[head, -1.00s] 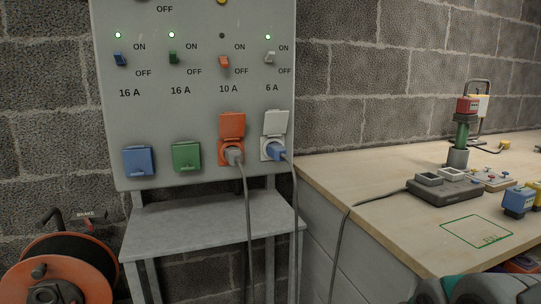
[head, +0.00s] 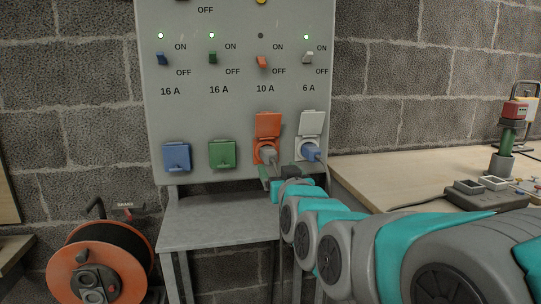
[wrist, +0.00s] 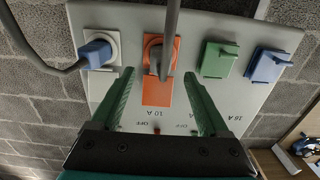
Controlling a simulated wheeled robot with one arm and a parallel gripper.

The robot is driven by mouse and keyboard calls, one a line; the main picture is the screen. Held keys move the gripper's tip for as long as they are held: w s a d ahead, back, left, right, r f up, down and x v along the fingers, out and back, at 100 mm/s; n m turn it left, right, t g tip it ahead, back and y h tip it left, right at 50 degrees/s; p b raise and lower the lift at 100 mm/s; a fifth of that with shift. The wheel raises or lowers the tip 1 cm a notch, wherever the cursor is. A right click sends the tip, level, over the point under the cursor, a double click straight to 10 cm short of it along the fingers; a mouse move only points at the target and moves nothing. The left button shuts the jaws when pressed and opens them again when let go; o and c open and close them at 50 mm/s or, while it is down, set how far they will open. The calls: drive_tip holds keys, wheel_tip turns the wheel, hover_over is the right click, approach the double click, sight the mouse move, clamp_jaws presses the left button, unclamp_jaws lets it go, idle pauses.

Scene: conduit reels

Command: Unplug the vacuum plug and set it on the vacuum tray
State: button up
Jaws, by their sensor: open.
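A grey plug (head: 268,156) sits in the orange 10 A socket (head: 267,124), its lid raised. In the wrist view the plug (wrist: 160,62) and its grey cable show between my fingers. A blue plug (head: 310,152) sits in the white 6 A socket (head: 312,122) and shows at left in the wrist view (wrist: 97,53). No label shows which is the vacuum plug. My gripper (wrist: 158,74) is open and empty, its green fingers on either side of the orange socket, apart from the plug. In the head view it is just below the sockets, partly hidden by my wrist. I see no vacuum tray.
Closed blue (head: 176,157) and green (head: 222,154) socket lids are on the panel's left. A metal shelf (head: 215,222) is below. A cable reel (head: 100,262) stands at left. The wooden bench (head: 400,165) at right is partly hidden by my arm.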

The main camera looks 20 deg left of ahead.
sight(272, 161)
drive_tip(key=shift+a+r, duration=0.1)
drive_tip(key=shift+r, duration=0.1)
drive_tip(key=shift+w+a, duration=0.1)
drive_tip(key=shift+p+x, duration=0.5)
drive_tip(key=shift+x, duration=3.85)
drive_tip(key=shift+b, duration=0.5)
clamp_jaws()
